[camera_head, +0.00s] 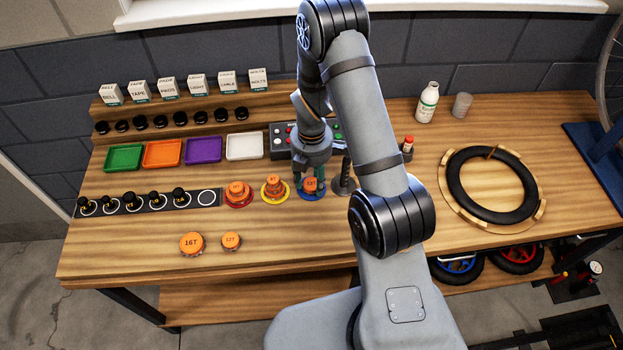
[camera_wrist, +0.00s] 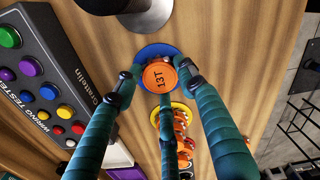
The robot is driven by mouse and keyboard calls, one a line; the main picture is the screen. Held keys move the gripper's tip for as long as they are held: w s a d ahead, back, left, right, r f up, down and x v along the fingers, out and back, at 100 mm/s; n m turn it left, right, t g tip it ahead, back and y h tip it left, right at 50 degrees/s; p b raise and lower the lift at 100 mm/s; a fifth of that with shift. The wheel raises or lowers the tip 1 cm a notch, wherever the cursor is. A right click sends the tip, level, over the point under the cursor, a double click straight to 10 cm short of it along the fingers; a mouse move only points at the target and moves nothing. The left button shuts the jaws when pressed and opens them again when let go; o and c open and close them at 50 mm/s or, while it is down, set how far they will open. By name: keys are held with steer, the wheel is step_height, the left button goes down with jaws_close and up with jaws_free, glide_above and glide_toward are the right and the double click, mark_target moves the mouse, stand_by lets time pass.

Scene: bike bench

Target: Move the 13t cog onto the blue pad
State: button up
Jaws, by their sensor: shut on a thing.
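The blue pad's rim (camera_wrist: 150,51) shows around and behind the cog in the wrist view. My gripper is shut on the cog. I cannot tell whether the cog touches the pad.
Orange cogs stand on the yellow pad (camera_head: 265,196) and red pad (camera_head: 230,203) to the left. A 16T cog (camera_head: 191,244) and a 12T cog (camera_head: 231,241) lie in front. A wiring tester (camera_head: 281,138) stands behind. A dark post stands close to the right of my gripper.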

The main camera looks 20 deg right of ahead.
mark_target(312, 184)
steer(key=shift+f, duration=0.15)
steer(key=o, duration=1.1)
steer(key=shift+o, duration=0.3)
steer(key=shift+r, duration=0.3)
steer(key=shift+w+r, duration=0.1)
steer(key=shift+r, duration=0.15)
step_height(312, 184, up, 11)
steer(key=b, duration=0.1)
